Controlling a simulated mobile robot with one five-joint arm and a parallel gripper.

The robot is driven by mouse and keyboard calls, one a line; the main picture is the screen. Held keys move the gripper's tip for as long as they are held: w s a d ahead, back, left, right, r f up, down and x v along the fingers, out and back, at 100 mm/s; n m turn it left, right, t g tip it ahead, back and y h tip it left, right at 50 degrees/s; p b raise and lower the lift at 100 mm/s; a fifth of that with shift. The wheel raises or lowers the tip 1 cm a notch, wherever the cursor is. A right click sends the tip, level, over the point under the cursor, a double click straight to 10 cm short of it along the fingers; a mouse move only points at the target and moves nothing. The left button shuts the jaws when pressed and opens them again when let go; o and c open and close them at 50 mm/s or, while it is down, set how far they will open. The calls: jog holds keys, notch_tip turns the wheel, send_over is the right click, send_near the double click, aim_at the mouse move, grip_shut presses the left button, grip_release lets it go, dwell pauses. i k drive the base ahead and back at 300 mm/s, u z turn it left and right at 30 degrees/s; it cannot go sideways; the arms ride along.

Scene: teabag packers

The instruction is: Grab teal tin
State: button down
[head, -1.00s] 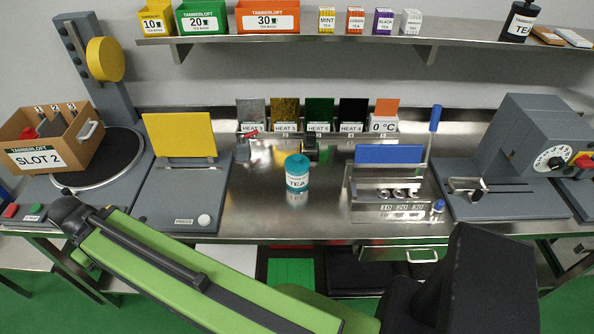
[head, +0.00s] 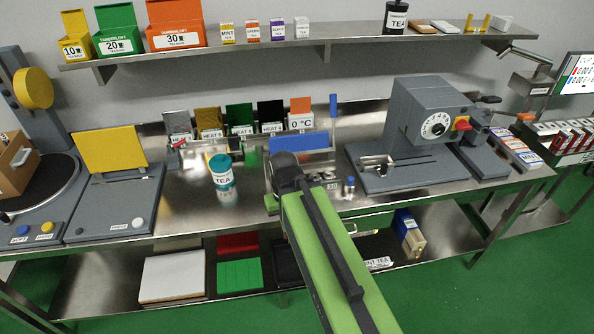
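The teal tin (head: 221,170) stands upright on the steel worktop, with a dark teal lid and a white label reading TEA. It is left of the middle in the head view and nothing covers it. My green arm reaches up from the bottom of the view, and its dark joint is to the right of the tin, apart from it. My gripper does not show, so I cannot see its fingers.
A yellow-plated press (head: 110,150) stands left of the tin. A row of heat sample cards (head: 240,122) is behind it. A blue-plated fixture (head: 298,143) and a grey dial machine (head: 425,115) stand to the right. The worktop (head: 185,200) around the tin is bare.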

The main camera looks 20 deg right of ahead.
aim_at(225, 179)
jog(key=u, duration=0.25)
jog(key=i, duration=0.4)
jog(key=z, duration=0.1)
jog(key=k, duration=0.85)
jog(key=u, duration=0.15)
jog(key=i, duration=0.95)
jog(key=z, duration=0.1)
jog(key=k, duration=0.65)
jog(key=u, duration=0.6)
jog(key=i, duration=1.05)
jog(key=u, duration=0.65)
